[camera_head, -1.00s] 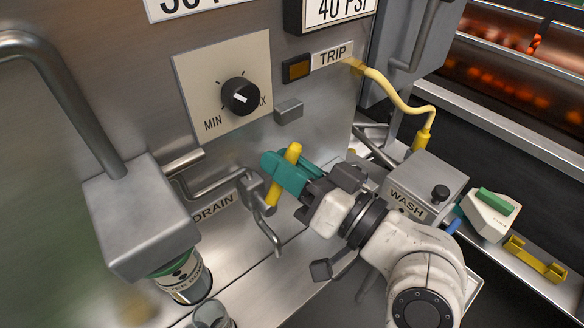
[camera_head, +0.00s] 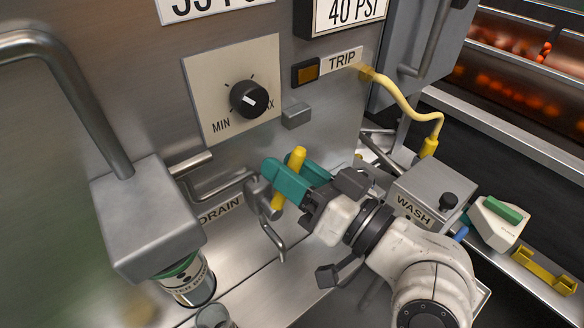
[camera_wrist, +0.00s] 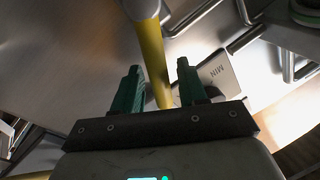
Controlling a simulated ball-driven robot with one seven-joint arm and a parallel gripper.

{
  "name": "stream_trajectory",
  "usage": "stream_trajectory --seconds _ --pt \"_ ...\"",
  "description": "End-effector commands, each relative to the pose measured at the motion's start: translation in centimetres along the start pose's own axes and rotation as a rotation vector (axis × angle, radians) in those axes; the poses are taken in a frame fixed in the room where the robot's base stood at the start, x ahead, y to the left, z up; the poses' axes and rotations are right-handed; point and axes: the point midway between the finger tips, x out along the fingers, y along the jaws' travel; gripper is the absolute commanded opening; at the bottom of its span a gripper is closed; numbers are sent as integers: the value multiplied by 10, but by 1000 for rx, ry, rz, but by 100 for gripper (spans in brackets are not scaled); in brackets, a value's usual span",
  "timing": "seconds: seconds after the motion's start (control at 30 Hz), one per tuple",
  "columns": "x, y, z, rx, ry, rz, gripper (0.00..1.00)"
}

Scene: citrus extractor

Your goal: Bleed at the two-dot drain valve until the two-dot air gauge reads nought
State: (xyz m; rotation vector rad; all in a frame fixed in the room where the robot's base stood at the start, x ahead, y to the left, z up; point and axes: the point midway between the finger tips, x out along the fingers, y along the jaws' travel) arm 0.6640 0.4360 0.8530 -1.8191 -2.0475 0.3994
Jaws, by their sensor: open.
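The drain valve has a yellow lever handle (camera_head: 297,158) on a grey metal body with a bent spout, beside the DRAIN label (camera_head: 220,208). My gripper (camera_head: 288,168) is open, its teal fingers at the yellow handle. In the wrist view, the handle (camera_wrist: 155,60) runs between the two spread green fingers of my gripper (camera_wrist: 158,72); whether either finger touches it I cannot tell. No two-dot mark and no air gauge can be made out in either view.
Above are a MIN dial (camera_head: 249,99), an amber TRIP button (camera_head: 305,72) and a cut-off 40 PSI sign (camera_head: 345,12). A grey WASH box (camera_head: 430,187) stands close right of my gripper. A grey block (camera_head: 145,215) with a bent pipe is at left.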

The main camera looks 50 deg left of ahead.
Motion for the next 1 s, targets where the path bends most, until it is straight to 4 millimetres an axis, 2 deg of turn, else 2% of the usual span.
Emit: stream_trajectory --seconds 0.17,0.27,0.5,0.7,0.83,1.0 --pt "-5 0 -1 0 2 1 42" --pt "-17 1 -1 1 2 3 42" --pt "-63 1 -2 1 4 6 42" --pt "-94 1 -1 1 2 4 42" --pt "-105 0 0 1 1 2 42" --pt "-109 0 0 0 0 0 42"
